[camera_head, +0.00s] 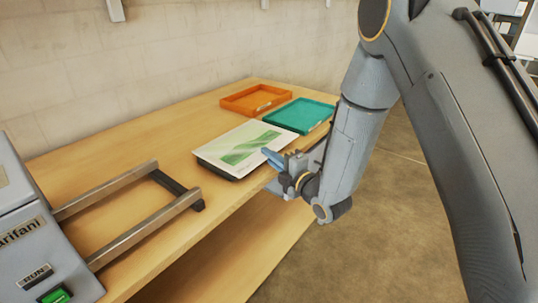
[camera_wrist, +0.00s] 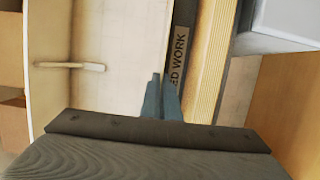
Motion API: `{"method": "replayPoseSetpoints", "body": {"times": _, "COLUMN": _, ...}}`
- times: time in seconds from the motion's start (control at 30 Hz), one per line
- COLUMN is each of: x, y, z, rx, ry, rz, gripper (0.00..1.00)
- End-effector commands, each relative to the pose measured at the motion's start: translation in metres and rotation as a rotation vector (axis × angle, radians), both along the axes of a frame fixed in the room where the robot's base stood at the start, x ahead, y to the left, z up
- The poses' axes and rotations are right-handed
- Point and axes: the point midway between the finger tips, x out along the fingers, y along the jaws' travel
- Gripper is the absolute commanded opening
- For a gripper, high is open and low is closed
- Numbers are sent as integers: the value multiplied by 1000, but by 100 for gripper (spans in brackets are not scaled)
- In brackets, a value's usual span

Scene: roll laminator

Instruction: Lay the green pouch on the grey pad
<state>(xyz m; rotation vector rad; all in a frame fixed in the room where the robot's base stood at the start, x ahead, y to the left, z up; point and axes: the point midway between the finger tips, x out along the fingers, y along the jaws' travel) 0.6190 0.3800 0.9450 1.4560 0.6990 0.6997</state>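The green pouch (camera_head: 235,143), a white sheet with a green design, lies flat over the grey pad (camera_head: 224,174), whose dark rim shows along the near side. In the head view my gripper (camera_head: 272,158) is at the pouch's right edge, its blue fingertips overlapping the sheet. In the wrist view the two fingers (camera_wrist: 162,95) are close together beside a dark strip (camera_wrist: 181,65) lettered "ED WORK". I cannot tell whether the pouch's edge is between them. No green shows in that view.
An orange tray (camera_head: 256,98) and a teal tray (camera_head: 300,115) stand behind the pad. The laminator (camera_head: 40,240) with its metal rails (camera_head: 145,222) is at the left. The wooden table's (camera_head: 120,160) front edge runs close below my gripper.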

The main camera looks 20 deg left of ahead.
Motion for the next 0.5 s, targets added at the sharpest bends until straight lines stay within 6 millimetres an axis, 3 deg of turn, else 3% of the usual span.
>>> {"method": "replayPoseSetpoints", "body": {"times": 0.4, "x": 0, "y": 0, "z": -5, "rx": 1, "ry": -1, "rz": 0, "gripper": 0}}
{"method": "replayPoseSetpoints", "body": {"times": 0.5, "x": 0, "y": 0, "z": -4, "rx": 0, "ry": 0, "rz": 0, "gripper": 19}}
